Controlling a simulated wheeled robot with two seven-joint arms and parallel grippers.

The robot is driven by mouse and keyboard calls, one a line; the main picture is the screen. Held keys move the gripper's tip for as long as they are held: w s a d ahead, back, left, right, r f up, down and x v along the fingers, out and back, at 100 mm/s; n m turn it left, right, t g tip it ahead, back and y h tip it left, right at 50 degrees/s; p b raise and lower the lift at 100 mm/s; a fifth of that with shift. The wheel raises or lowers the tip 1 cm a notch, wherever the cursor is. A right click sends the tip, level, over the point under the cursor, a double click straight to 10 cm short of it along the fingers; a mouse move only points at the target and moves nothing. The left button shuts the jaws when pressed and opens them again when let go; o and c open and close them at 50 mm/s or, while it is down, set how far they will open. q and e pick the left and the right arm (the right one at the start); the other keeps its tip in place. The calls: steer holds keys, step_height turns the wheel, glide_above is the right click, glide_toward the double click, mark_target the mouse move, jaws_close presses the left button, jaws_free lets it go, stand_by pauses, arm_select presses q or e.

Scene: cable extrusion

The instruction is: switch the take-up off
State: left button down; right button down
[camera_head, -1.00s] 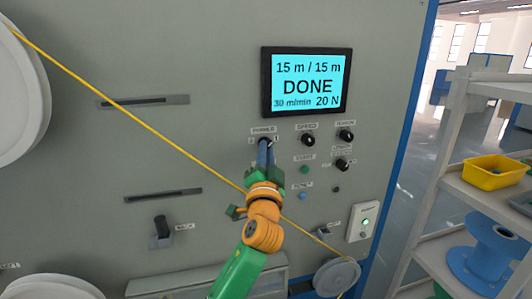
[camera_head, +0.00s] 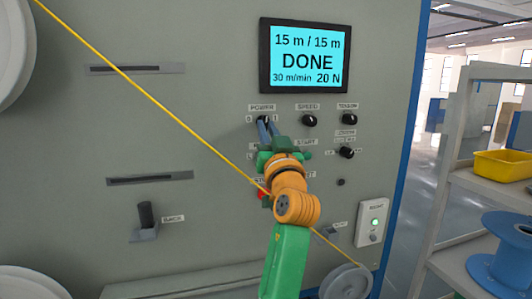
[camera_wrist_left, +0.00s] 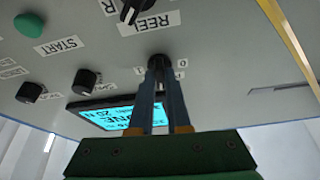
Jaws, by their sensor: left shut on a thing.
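The POWER knob (camera_head: 263,120) is a small dark switch between the marks 0 and 1, below the display on the grey machine panel. My left gripper (camera_head: 264,124) is shut on this knob, its blue fingers reaching up to it from the lower right. In the left wrist view the fingers (camera_wrist_left: 160,72) meet at the dark knob (camera_wrist_left: 159,58), which they partly cover, so its pointer direction cannot be told. The lit display (camera_head: 307,58) reads 15 m / 15 m, DONE, 30 m/min, 20 N. My right gripper is not in view.
SPEED (camera_head: 309,120) and TENSION (camera_head: 349,119) knobs sit right of the POWER knob. A yellow cable (camera_head: 150,117) crosses the panel diagonally, passing behind my left arm. A shelf with a yellow bin (camera_head: 502,164) and blue spool (camera_head: 503,262) stands at right.

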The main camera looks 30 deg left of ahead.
arm_select(q)
steer(key=n+g, duration=0.1)
steer(key=n, duration=0.1)
steer(key=n+y+b, duration=0.1)
steer(key=n, duration=0.1)
steer(key=shift+w+d+f+g, duration=0.1)
steer(key=shift+w+f+g, duration=0.05)
steer(key=shift+g, duration=0.25)
steer(key=n+g+y, duration=0.1)
steer(key=n, duration=0.1)
steer(key=shift+r+n, duration=0.2)
steer(key=shift+n, duration=0.2)
steer(key=n+g+p, duration=0.1)
steer(key=n, duration=0.1)
steer(key=n+g+p, duration=0.1)
steer(key=n, duration=0.1)
steer(key=shift+w+d+r+n+y, duration=0.1)
steer(key=shift+r+n+y, duration=0.1)
steer(key=shift+n+y, duration=0.15)
steer(key=shift+n+g+p, duration=0.9)
steer(key=shift+n+p, duration=0.05)
steer(key=shift+n, duration=0.6)
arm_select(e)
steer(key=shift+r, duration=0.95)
arm_select(q)
steer(key=shift+f, duration=0.1)
steer(key=c, duration=0.9)
jaws_free()
steer(key=shift+w, duration=0.15)
